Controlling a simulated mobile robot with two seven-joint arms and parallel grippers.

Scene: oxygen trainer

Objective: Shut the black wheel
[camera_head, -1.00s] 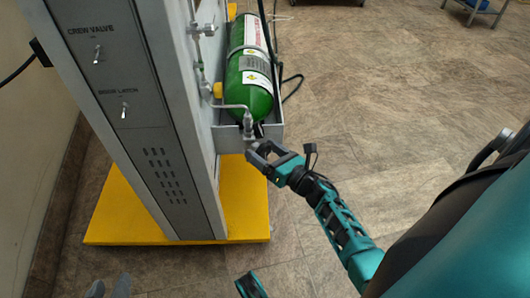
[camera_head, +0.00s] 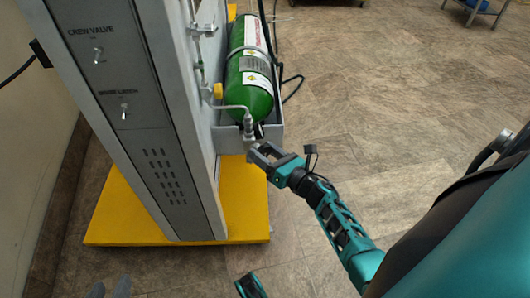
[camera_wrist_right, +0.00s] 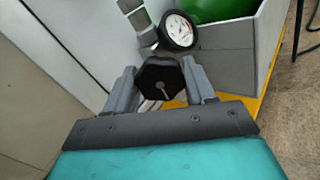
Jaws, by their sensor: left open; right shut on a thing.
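The black wheel (camera_wrist_right: 160,78) is a dark faceted knob below a round pressure gauge in the right wrist view. My right gripper (camera_wrist_right: 160,84) has one finger on each side of it and is shut on it. In the head view my right gripper (camera_head: 256,152) is at the pipe fitting below the green cylinder, where its fingers hide the wheel. My left gripper (camera_head: 109,290) shows only as two grey fingertips at the bottom left edge, apart and empty, away from the wheel.
The green cylinder (camera_head: 248,80) lies in a grey tray (camera_head: 277,130) beside the tall grey panel cabinet (camera_head: 160,170). A thin metal pipe runs to the fitting. The cabinet stands on a yellow base (camera_head: 115,220). The white-faced gauge (camera_wrist_right: 179,31) is close above the wheel. Open floor lies right.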

